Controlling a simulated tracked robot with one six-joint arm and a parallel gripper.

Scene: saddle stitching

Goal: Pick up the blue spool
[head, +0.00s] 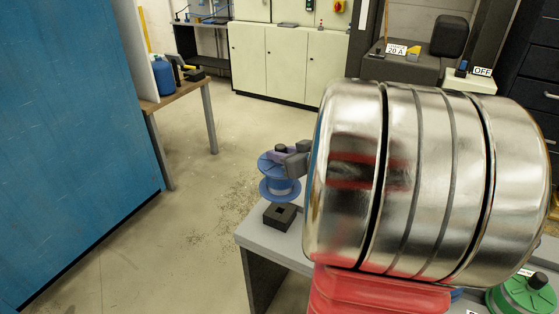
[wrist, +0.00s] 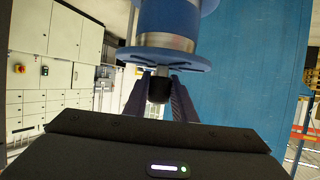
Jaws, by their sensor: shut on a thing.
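The blue spool (head: 279,187) has wide flanges and a pale silvery winding in the middle. In the head view it is above the near-left end of the grey table, just over a black block with a square hole (head: 280,216). My gripper (head: 289,158) comes from the right and is shut on the spool's dark end knob. In the wrist view the spool (wrist: 172,62) fills the top middle, and the two fingers of my gripper (wrist: 159,90) close on the black knob below its flange. My own arm hides much of the table.
A green spool (head: 525,296) stands at the lower right on the grey table (head: 270,240). A large blue panel (head: 75,130) stands at the left, with a wooden bench (head: 180,95) beyond it. The floor between is clear. Pale cabinets (head: 290,60) line the back.

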